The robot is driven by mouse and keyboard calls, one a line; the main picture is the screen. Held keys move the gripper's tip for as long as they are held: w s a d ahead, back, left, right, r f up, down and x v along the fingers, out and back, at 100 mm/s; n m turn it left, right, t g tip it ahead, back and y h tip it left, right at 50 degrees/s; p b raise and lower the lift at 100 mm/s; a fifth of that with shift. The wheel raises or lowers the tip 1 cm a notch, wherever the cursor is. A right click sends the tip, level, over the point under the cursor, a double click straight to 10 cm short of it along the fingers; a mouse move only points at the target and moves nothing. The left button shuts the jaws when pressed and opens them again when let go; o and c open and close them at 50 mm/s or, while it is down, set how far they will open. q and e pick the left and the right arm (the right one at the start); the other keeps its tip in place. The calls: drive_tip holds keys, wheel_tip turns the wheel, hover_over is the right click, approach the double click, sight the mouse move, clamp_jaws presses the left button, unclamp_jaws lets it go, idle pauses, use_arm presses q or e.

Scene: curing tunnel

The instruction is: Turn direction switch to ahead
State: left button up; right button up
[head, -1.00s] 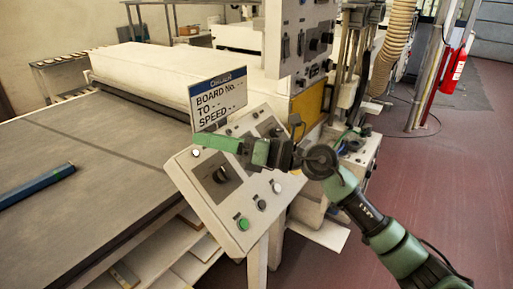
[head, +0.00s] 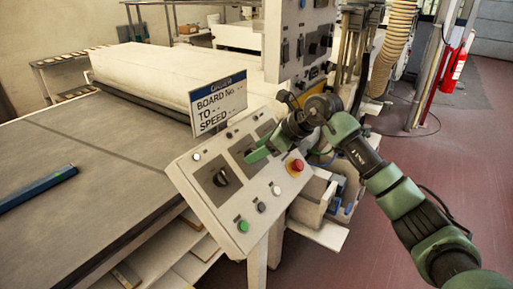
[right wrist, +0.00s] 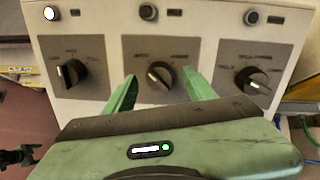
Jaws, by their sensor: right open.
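The sloped control panel (head: 205,210) has a row of three dark rotary switches, which also shows in the right wrist view. The left switch (right wrist: 70,74), the middle switch (right wrist: 158,76) and the right switch (right wrist: 251,82) each sit on a grey plate. Their labels are too blurred to read, so I cannot tell which is the direction switch. My right gripper (right wrist: 160,92) is open and empty, its green fingertips on either side of the middle switch's lower part. I cannot tell whether they touch it. In the head view the right gripper (head: 257,152) hides part of this switch.
A red button (head: 295,165) and a green button (head: 243,225) stand on the panel. A sign (head: 218,103) rises behind its upper edge. A wide belt (head: 95,150) with a blue bar (head: 38,189) lies left.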

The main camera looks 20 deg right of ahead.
drive_tip(key=shift+w+a+f, duration=0.25)
drive_tip(key=shift+a+f, duration=0.05)
drive_tip(key=shift+f, duration=0.1)
clamp_jaws()
drive_tip(key=m, duration=0.4)
drive_tip(key=shift+m, duration=0.3)
drive_tip(key=m, duration=0.4)
drive_tip(key=shift+d+m+t, duration=0.1)
drive_tip(key=shift+m+t, duration=0.2)
drive_tip(key=m, duration=0.4)
drive_tip(key=shift+m, duration=0.3)
drive_tip(key=shift+m+t+p, duration=0.3)
drive_tip(key=shift+m+p, duration=0.3)
drive_tip(key=shift+m, duration=1.7)
